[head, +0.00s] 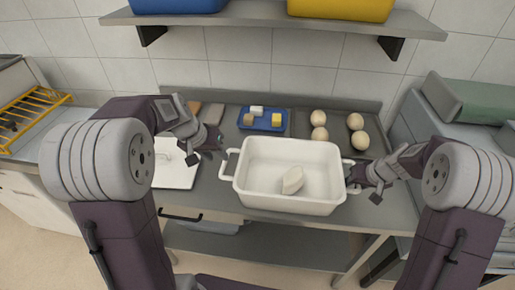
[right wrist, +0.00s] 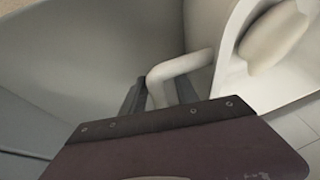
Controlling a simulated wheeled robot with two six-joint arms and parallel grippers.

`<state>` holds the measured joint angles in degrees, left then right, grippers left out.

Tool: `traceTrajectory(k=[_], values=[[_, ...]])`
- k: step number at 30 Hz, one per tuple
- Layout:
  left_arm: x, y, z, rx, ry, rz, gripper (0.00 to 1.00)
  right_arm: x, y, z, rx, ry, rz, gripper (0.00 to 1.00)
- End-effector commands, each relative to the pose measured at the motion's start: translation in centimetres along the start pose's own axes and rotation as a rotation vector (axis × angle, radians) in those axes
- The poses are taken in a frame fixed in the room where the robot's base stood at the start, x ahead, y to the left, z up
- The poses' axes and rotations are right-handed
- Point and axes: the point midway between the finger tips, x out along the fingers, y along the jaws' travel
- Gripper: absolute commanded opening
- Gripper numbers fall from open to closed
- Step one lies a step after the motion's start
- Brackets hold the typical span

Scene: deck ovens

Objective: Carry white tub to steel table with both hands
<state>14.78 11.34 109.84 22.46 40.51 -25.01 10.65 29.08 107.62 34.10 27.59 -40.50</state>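The white tub (head: 290,205) stands on the steel table, with a pale lump of dough (head: 292,181) inside. It has a looped handle at each end. My left gripper (head: 207,151) is at the left of the tub, its fingers spread, a little short of the left handle (head: 227,165). My right gripper (head: 367,184) is at the right handle, fingers apart. In the right wrist view the right handle (right wrist: 175,70) passes between my two dark fingers (right wrist: 160,95); whether they touch it is unclear. The tub wall (right wrist: 235,60) rises beside it.
The steel table (head: 185,210) also holds a blue tray (head: 262,128) with small blocks, several dough balls (head: 319,118) and a white board (head: 178,172) at left. A shelf (head: 270,18) with blue and yellow bins hangs above. A yellow rack (head: 30,108) is at far left.

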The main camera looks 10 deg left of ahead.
Motion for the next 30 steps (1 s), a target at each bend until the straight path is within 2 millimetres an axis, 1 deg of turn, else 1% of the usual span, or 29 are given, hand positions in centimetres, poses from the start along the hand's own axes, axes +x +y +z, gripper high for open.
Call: traceTrajectory(k=[1,3,7,9,11,18,21,25,30], values=[[-0.5,0.0,0.0,0.0,0.002,-0.001,0.36,0.0,0.0,0.0,0.0,0.0,0.0,0.36],[-1.0,0.0,0.0,0.0,0.0,-0.001,0.36,0.0,0.0,0.0,0.0,0.0,0.0,0.36],[-1.2,0.0,0.1,0.0,-0.001,-0.001,0.36,0.0,0.0,0.0,0.0,0.0,0.0,0.36],[-1.2,0.0,0.1,0.0,-0.001,-0.001,0.36,-0.5,0.0,-0.1,0.0,0.002,0.0,0.36],[-1.2,0.0,0.0,0.0,-0.001,0.0,0.36,-1.4,0.0,-0.2,0.001,0.005,0.0,0.36],[-1.2,0.0,0.0,0.001,-0.001,0.0,0.36,-7.5,0.1,-0.2,-0.001,0.007,0.002,0.36],[-1.2,0.0,0.0,0.001,-0.001,0.0,0.36,-9.7,0.1,-0.1,0.0,0.005,0.002,0.36],[-1.1,0.0,0.0,0.001,-0.001,0.0,0.36,-11.4,0.0,-0.1,0.001,0.002,0.0,0.36],[-1.1,0.0,0.0,0.001,-0.001,0.0,0.36,-12.0,0.0,0.0,0.001,-0.001,0.0,0.36]])
